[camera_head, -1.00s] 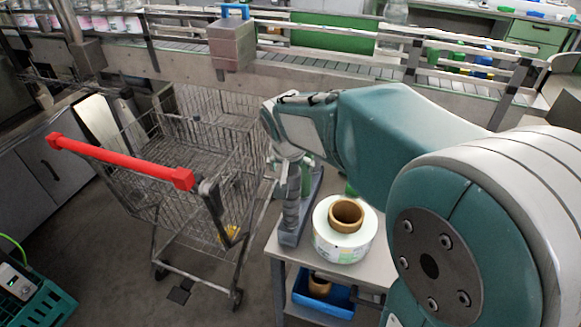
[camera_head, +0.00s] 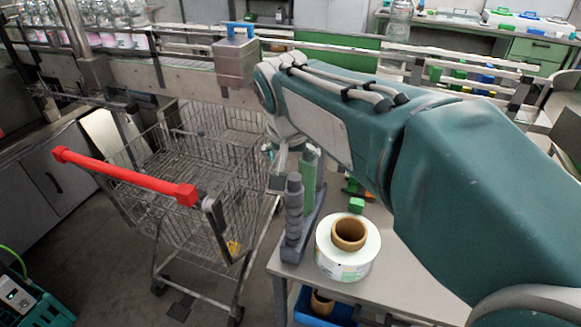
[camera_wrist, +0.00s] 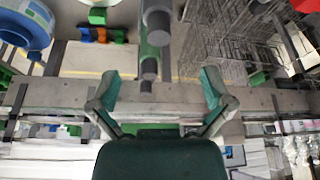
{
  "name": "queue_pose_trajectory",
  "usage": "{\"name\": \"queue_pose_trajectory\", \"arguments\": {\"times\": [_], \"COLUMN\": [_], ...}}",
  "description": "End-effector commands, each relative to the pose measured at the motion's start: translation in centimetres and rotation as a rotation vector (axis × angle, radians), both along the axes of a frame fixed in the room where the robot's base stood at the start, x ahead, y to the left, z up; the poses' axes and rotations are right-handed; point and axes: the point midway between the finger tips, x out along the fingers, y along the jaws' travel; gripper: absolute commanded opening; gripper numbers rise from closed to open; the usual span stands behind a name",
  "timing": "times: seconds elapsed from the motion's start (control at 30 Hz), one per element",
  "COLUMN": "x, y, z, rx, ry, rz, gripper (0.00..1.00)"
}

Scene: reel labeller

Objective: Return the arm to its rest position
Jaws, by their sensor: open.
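My arm (camera_head: 330,120) reaches across the right side of the head view, above a small table (camera_head: 405,272). My gripper (camera_wrist: 158,82) shows in the wrist view with its two fingers spread wide apart and nothing between them. In the head view its fingers are mostly hidden behind the arm's end. A grey and green post stand (camera_head: 295,205) is on the table, below and near the gripper. A white label reel (camera_head: 347,262) with a brown core lies flat on the table beside the stand.
A shopping cart (camera_head: 180,215) with a red handle stands left of the table. A conveyor (camera_head: 180,78) with a grey box (camera_head: 235,65) runs behind. A blue bin (camera_head: 318,308) sits under the table. Green blocks (camera_head: 356,205) lie behind the reel.

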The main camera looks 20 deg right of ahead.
Motion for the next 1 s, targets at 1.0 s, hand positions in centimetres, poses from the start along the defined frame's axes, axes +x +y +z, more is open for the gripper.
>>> {"name": "queue_pose_trajectory", "arguments": {"times": [1.0], "x": [-14.4], "y": [-1.5], "z": [-3.7], "rx": [-0.009], "ry": [-0.085], "rz": [0.318], "gripper": [1.0]}}
